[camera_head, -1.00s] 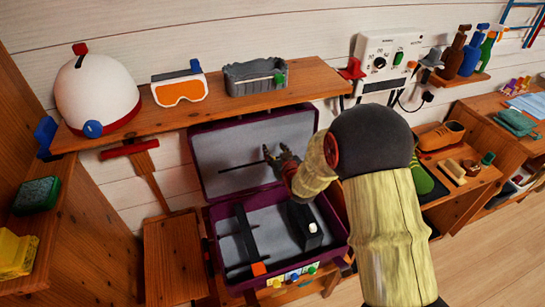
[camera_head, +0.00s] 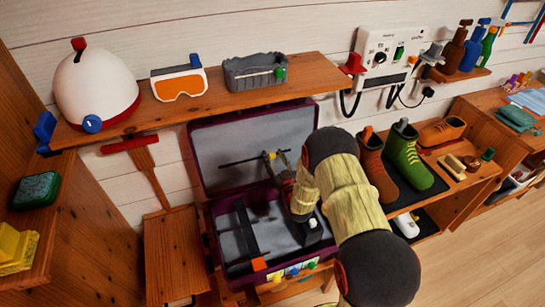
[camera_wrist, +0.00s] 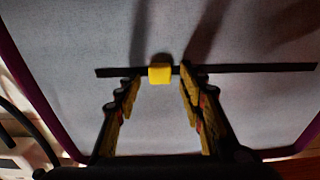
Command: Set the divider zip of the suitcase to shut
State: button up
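The suitcase (camera_head: 209,228) lies open, with a purple rim and grey lining. In its raised lid (camera_head: 225,143) runs a dark divider zip track (camera_head: 240,161), also in the wrist view (camera_wrist: 250,67). A yellow zip pull (camera_wrist: 160,74) sits on the track, left of its middle in the wrist view. My gripper (camera_wrist: 160,82) is open, with one finger on each side of the pull and gaps between. I cannot tell how far the fingertips are from the lid. In the head view my gripper (camera_head: 278,160) is in front of the lid, partly hidden by my arm.
The suitcase base holds a long black bar (camera_head: 247,232) with an orange end. A wooden shelf (camera_head: 215,98) with a helmet (camera_head: 95,88), goggles (camera_head: 180,82) and a grey tray (camera_head: 255,74) hangs above the lid. Boots (camera_head: 407,155) stand to the right.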

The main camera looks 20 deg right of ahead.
jog(key=shift+w, duration=0.75)
jog(key=c, duration=0.3)
grip_shut()
